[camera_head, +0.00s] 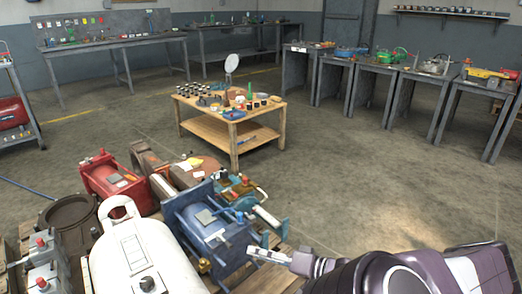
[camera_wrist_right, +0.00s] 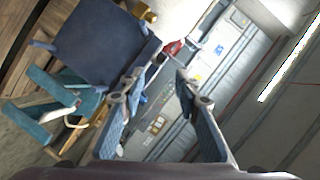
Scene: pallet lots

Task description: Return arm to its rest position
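My right arm (camera_head: 375,272) comes in from the lower right of the head view. My right gripper (camera_head: 268,256) is at its end, at the right side of the blue-framed machine (camera_head: 212,228) on the pallet. In the right wrist view my right gripper (camera_wrist_right: 160,80) has its two fingers spread apart, with nothing seen between them. The dark blue plate of the machine (camera_wrist_right: 92,45) lies to the left of the fingers there. I cannot tell whether the gripper touches it. My left gripper is in neither view.
The pallet (camera_head: 262,282) holds several machines, including a white tank (camera_head: 140,255) and a red unit (camera_head: 108,178). A wooden table (camera_head: 215,128) with small items stands beyond. Workbenches line the walls. The floor (camera_head: 370,180) right of the pallet is clear.

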